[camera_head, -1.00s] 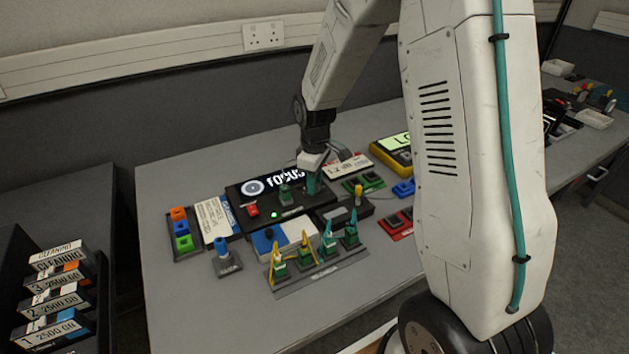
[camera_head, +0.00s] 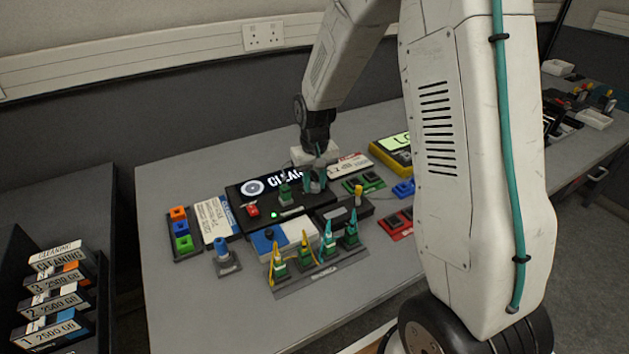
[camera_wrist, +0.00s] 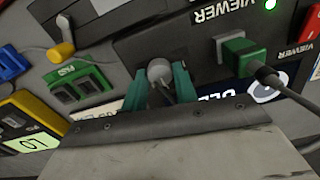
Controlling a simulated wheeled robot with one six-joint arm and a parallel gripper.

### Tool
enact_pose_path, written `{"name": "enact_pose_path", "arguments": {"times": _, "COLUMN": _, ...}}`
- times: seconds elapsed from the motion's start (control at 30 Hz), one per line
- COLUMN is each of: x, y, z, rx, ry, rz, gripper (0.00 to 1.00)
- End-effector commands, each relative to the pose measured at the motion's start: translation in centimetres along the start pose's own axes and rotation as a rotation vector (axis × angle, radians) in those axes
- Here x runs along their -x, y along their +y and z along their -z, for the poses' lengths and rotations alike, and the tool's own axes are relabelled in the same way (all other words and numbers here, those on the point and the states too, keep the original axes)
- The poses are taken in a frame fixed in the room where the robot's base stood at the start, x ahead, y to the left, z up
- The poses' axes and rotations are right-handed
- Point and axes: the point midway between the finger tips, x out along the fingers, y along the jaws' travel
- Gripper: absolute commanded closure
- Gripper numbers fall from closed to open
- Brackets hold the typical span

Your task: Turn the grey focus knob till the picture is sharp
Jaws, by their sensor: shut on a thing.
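The black viewer box (camera_head: 235,195) stands on the grey bench. Its display (camera_head: 262,186) shows a round picture and a word that reads like "CLEA…", partly hidden by my arm. My gripper (camera_head: 315,182) is at the right part of the box, pointing down. In the wrist view its teal fingers (camera_wrist: 160,88) are shut on the grey focus knob (camera_wrist: 158,70), one on each side. The box carries a green plug (camera_head: 285,192) with a cable, a red button (camera_head: 253,211) and a lit green lamp (camera_head: 274,215).
A rack of green connectors with yellow and teal boots (camera_head: 315,268) stands in front of the box. A blue-topped tool (camera_head: 225,258) and a tray of coloured blocks (camera_head: 183,230) are at left. A yellow meter (camera_head: 392,148) is at right. The front left bench is clear.

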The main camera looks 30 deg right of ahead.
Motion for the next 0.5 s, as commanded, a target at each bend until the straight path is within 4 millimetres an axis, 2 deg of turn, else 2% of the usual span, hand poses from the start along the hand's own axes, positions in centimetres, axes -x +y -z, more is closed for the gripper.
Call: {"name": "enact_pose_path", "arguments": {"times": 0.5, "x": 0.00, "y": -0.03, "z": -0.05, "rx": -0.087, "ry": -0.001, "rz": 0.000, "gripper": 0.94}}
